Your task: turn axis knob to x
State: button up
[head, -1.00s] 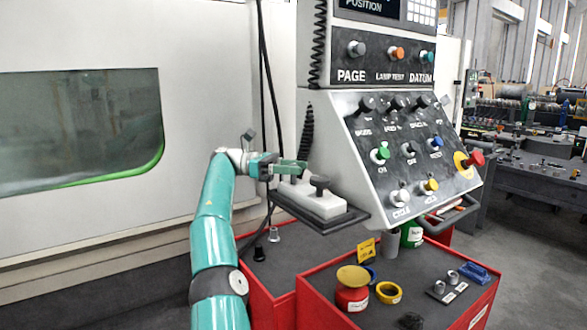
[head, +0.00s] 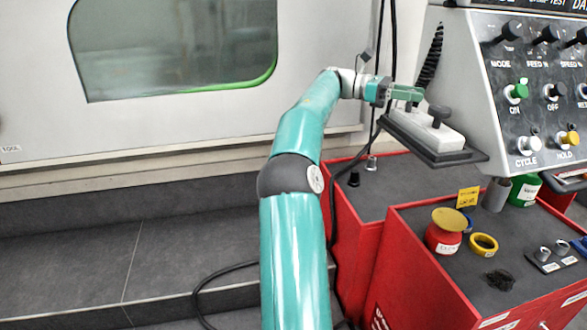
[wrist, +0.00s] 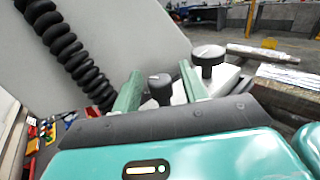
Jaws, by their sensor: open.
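A white handheld box (head: 455,138) lies on a dark shelf at the front of the control panel. It carries two black knobs; no label on them is readable, so I cannot tell which is the axis knob. In the wrist view one knob (wrist: 160,90) appears between my open green fingers, with a pale mark on its top. The other knob (wrist: 208,56) stands beyond the right finger, and shows in the head view (head: 438,114). My gripper (head: 415,93) is at the left end of the box, and partly hides the nearer knob there. Contact cannot be told.
The control panel (head: 530,100) with several knobs and buttons rises right of the box. A black coiled cable (wrist: 68,50) hangs close to my gripper's left. Below is a red cabinet (head: 400,255) with a red can (head: 444,238) and yellow ring (head: 483,245).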

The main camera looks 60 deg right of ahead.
jog(key=n+t+h, duration=0.1)
jog(key=n+h, duration=0.1)
jog(key=h, duration=0.1)
jog(key=n+t+h, duration=0.1)
jog(key=n+h, duration=0.1)
jog(key=h, duration=0.1)
jog(key=shift+t, duration=0.3)
jog(key=n+t+h, duration=0.3)
jog(key=n+h, duration=0.1)
jog(key=shift+s+t+h, duration=0.1)
jog(key=shift+t+h, duration=0.3)
jog(key=shift+w+a+n+t+h, duration=0.2)
jog(key=shift+n+t+h, duration=0.4)
jog(key=shift+n+t, duration=0.25)
jog(key=v, duration=1.4)
jog(key=w+a+f+m+t+y, duration=0.2)
jog(key=w+a+f+t, duration=0.1)
jog(key=a+f, duration=0.3)
jog(key=w+a+f+m+t+y, duration=0.3)
jog(key=w+a+f+t, duration=0.1)
jog(key=a, duration=0.6)
jog(key=shift+a+f+t, duration=0.35)
jog(key=shift+f+t, duration=0.4)
jog(key=shift+f, duration=0.25)
